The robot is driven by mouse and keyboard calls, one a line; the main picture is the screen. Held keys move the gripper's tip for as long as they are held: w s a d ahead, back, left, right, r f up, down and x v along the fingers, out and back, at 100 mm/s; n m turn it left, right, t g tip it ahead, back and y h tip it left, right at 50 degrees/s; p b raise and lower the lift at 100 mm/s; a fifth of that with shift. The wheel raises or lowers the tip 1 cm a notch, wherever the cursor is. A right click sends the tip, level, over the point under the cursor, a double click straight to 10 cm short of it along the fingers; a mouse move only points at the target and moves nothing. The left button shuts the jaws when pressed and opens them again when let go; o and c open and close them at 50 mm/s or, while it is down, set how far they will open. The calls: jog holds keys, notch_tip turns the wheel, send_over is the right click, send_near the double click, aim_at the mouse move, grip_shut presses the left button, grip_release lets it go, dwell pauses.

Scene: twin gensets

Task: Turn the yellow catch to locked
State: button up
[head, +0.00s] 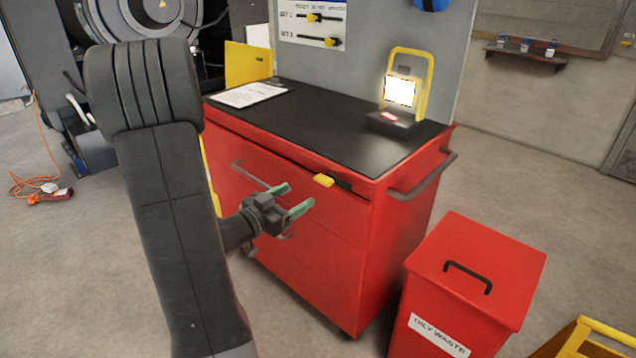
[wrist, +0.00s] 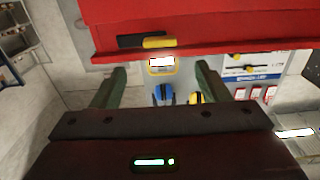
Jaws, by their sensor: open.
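The yellow catch (head: 323,180) is a small bar on a dark plate at the top front edge of the red cabinet (head: 310,230), near its right corner. In the wrist view the catch (wrist: 159,43) lies lengthwise along the cabinet edge, beside its dark plate (wrist: 128,41). My gripper (head: 289,200) is open and empty, in front of the cabinet and a little below and left of the catch in the head view. In the wrist view my gripper (wrist: 160,77) has its green fingers spread, with the catch beyond them. They appear apart from it.
The black worktop (head: 330,125) holds a sheet of paper (head: 250,95) and a lit yellow work lamp (head: 402,90). A grey side handle (head: 424,177) sticks out at the cabinet's right. A red oily waste bin (head: 475,270) stands close by on the right. Grey floor lies in front.

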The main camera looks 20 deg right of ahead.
aim_at(320, 181)
jog(key=x, duration=0.9)
jog(key=shift+w+d+b, duration=0.1)
jog(key=shift+d+b, duration=0.15)
jog(key=shift+b, duration=0.1)
jog(key=c, duration=1.4)
